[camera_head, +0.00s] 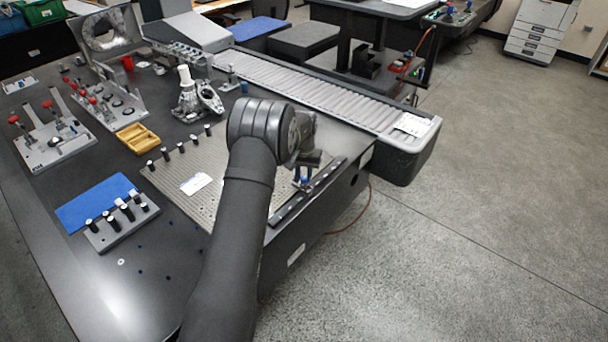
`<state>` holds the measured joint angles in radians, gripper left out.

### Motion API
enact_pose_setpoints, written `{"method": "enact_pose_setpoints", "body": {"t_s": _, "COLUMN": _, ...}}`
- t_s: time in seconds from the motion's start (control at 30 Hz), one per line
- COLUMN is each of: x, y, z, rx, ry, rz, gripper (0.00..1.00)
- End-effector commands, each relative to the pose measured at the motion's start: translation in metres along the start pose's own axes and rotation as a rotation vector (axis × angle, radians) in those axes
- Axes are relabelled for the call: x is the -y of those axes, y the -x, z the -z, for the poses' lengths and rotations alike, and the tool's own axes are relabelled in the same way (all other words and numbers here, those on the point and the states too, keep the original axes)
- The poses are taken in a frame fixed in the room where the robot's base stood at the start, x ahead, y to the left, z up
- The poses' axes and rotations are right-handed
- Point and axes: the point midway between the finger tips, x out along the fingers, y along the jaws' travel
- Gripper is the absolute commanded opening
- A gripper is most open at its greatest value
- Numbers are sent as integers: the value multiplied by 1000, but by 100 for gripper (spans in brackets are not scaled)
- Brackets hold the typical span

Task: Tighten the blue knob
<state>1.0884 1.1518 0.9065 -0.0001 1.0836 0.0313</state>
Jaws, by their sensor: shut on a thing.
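The blue knob (304,181) shows as a small blue patch near the right edge of the perforated plate, beside a dark rail. My gripper (304,176) is right over it, pointing down, and is shut on it. My wrist and the fingers hide most of the knob, so its turn angle and how far it is seated cannot be told.
The perforated plate (215,207) lies on the dark table (75,272), with several black-topped posts along its left side. The dark rail (308,193) runs along the table's right edge. A roller conveyor (310,88) lies behind. Red-handled clamps (52,137) stand at left.

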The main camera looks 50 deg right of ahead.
Motion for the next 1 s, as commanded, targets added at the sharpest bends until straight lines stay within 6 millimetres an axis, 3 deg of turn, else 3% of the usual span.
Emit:
{"method": "enact_pose_setpoints", "body": {"t_s": 0.3, "x": 0, "y": 1, "z": 0, "rx": -2, "ry": 0, "rz": 0, "gripper": 0}}
{"method": "enact_pose_setpoints", "body": {"t_s": 0.33, "x": 0, "y": 1, "z": 0, "rx": -2, "ry": 0, "rz": 0, "gripper": 29}}
{"method": "enact_pose_setpoints", "body": {"t_s": 0.4, "x": 0, "y": 1, "z": 1, "rx": -2, "ry": 0, "rz": 0, "gripper": 43}}
{"method": "enact_pose_setpoints", "body": {"t_s": 0.43, "x": 0, "y": 1, "z": 1, "rx": -2, "ry": 0, "rz": 1, "gripper": 45}}
{"method": "enact_pose_setpoints", "body": {"t_s": 1.0, "x": 5, "y": 1, "z": 1, "rx": -5, "ry": 15, "rz": 5, "gripper": 45}}
